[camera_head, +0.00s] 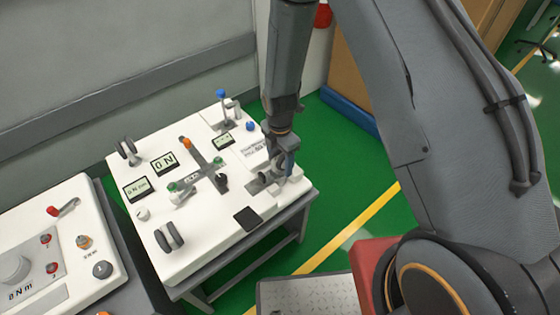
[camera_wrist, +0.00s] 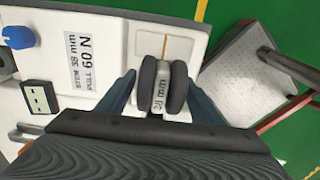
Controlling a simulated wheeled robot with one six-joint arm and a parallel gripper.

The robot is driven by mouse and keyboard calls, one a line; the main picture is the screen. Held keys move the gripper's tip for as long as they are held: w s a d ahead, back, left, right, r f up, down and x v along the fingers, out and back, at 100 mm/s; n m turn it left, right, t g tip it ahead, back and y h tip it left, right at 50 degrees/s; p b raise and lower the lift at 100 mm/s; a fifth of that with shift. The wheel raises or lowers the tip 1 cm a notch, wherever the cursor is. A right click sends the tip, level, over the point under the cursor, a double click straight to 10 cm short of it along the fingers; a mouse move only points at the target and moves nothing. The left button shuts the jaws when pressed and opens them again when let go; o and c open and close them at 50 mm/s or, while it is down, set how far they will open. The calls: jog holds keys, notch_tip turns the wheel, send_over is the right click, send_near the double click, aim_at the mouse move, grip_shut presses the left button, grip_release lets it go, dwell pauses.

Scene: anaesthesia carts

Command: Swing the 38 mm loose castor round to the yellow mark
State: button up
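The 38 mm castor (camera_wrist: 147,84) shows in the wrist view as two dark wheels with a white label strip reading "38 mm" between them. A thin yellow mark (camera_wrist: 165,46) lies on the white top just beyond the wheels. My gripper (camera_wrist: 162,76) has one blue finger on each side of the castor. The fingers stand apart with white surface showing beside the wheels; contact at the tips is not clear. In the head view my gripper (camera_head: 286,160) is low over the right side of the white cart top (camera_head: 208,262), hiding most of the castor.
A printed "STEM 38 mm PULL 60 N" label (camera_wrist: 84,60) and a blue knob (camera_wrist: 17,37) are left of the castor. Another cart (camera_head: 60,230) stands left.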

jog(key=shift+o, duration=0.4)
notch_tip(320, 180, up, 7)
jog(key=shift+f+b, duration=0.1)
jog(key=shift+b, duration=0.4)
jog(key=shift+r, duration=0.5)
jog(key=shift+d+r, duration=0.1)
jog(key=shift+r, duration=0.05)
jog(key=s+d+r+m, duration=1.4)
jog(key=s+r+m, duration=0.3)
jog(key=m, duration=0.7)
jog(key=shift+m, duration=0.4)
